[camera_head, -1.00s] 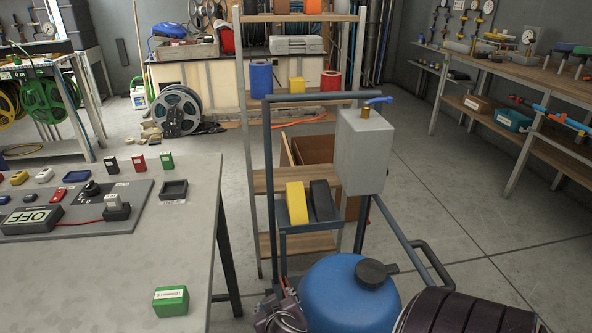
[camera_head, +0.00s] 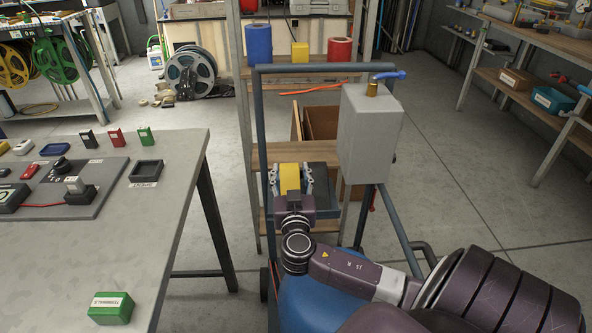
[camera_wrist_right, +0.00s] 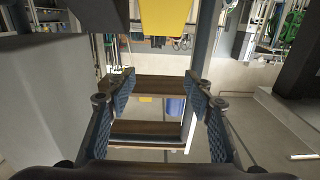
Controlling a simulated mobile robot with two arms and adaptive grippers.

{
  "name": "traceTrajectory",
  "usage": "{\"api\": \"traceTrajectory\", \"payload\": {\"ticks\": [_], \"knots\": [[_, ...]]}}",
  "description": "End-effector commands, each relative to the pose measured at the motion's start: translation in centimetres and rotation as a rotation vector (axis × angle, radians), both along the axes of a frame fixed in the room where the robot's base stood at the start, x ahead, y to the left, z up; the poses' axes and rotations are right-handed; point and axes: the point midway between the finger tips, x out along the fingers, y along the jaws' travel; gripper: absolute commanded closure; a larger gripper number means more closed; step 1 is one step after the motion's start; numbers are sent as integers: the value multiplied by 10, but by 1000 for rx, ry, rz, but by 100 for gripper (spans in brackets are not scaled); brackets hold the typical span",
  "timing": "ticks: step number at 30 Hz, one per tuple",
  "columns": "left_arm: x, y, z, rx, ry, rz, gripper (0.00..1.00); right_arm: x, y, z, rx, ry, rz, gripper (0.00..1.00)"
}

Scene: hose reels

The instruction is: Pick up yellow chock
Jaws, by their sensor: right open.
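The yellow chock (camera_head: 290,178) sits on a small shelf of the blue-framed cart, with a black chock (camera_head: 322,178) beside it on the right. My right gripper (camera_head: 292,184) is open and empty, its fingers appearing on either side of the yellow chock in the head view. In the right wrist view, the yellow chock (camera_wrist_right: 163,20) shows at the top edge, beyond the open fingertips of the gripper (camera_wrist_right: 160,78) and not between them. The chock's lower part is hidden by my gripper in the head view. My left gripper is not in view.
A grey box (camera_head: 370,135) with a blue-handled valve is on the cart right of the chocks. The cart's blue rail (camera_head: 305,68) runs above them. A grey workbench (camera_head: 150,215) stands left; wooden shelving (camera_head: 275,155) is behind.

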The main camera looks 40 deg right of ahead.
Motion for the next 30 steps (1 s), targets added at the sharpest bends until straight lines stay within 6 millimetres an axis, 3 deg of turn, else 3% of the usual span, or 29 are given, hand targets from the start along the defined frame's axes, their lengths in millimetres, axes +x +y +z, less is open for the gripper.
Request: {"api": "traceTrajectory", "payload": {"ticks": [3, 9, 17, 24, 30], "knots": [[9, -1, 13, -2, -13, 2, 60, 0, -1, -30, -3, 6, -1, 52], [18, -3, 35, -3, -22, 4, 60, 0, -1, -62, -3, 3, -1, 52], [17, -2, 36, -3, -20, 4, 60, 15, -13, -60, -2, 2, -1, 52], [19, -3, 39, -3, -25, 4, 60, 44, -38, -59, -3, 1, -3, 52], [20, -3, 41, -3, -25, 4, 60, 57, -48, -60, -1, 3, -1, 52]]}}
